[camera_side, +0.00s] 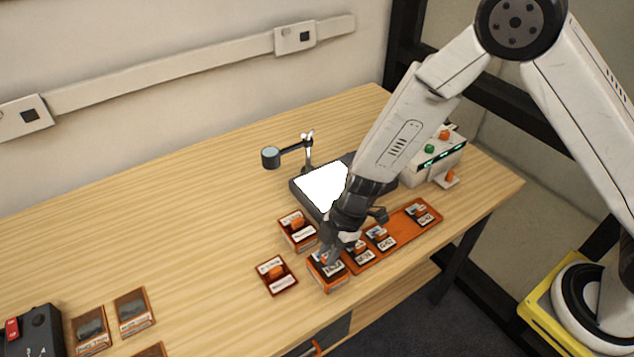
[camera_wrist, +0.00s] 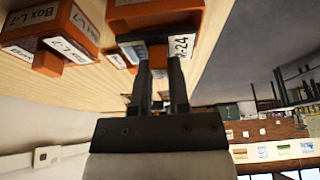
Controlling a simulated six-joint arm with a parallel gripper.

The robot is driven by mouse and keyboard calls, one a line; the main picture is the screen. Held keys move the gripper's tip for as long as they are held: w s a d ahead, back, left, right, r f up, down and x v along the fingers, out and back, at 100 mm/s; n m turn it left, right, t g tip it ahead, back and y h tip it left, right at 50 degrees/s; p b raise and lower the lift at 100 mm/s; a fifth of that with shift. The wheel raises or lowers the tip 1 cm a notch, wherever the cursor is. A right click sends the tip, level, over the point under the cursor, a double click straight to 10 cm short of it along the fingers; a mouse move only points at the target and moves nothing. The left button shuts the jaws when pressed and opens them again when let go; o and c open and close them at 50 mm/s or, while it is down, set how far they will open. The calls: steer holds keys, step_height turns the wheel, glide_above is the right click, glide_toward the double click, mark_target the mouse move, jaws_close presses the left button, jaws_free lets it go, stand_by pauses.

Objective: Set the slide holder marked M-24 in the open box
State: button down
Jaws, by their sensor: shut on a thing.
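My gripper (camera_side: 336,250) is shut on the orange grip of a slide holder (camera_wrist: 180,46), whose white label reads "-24" with its first part hidden by a finger. In the wrist view my gripper's two dark fingers (camera_wrist: 160,70) flank the orange grip. The holder is at the top of an orange box (camera_side: 330,282), near the table's front edge, also in the wrist view (camera_wrist: 155,18). I cannot tell whether the holder rests fully inside it. An orange tray (camera_side: 397,228) to the right bears several other labelled holders, with a bare stretch among them.
A box with an orange knob (camera_side: 298,230) and a low labelled orange piece, perhaps a lid (camera_side: 276,275), are left of my gripper. A lit panel (camera_side: 324,184) stands behind. A device with buttons (camera_side: 437,157) is at back right. The table's middle left is clear.

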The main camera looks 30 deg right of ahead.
steer(key=shift+f, duration=0.1)
steer(key=shift+f, duration=0.8)
steer(key=shift+f, duration=0.15)
steer(key=shift+f, duration=0.65)
steer(key=shift+f, duration=0.35)
stand_by(1.1)
steer(key=c, duration=0.5)
jaws_free()
steer(key=shift+r, duration=3.5)
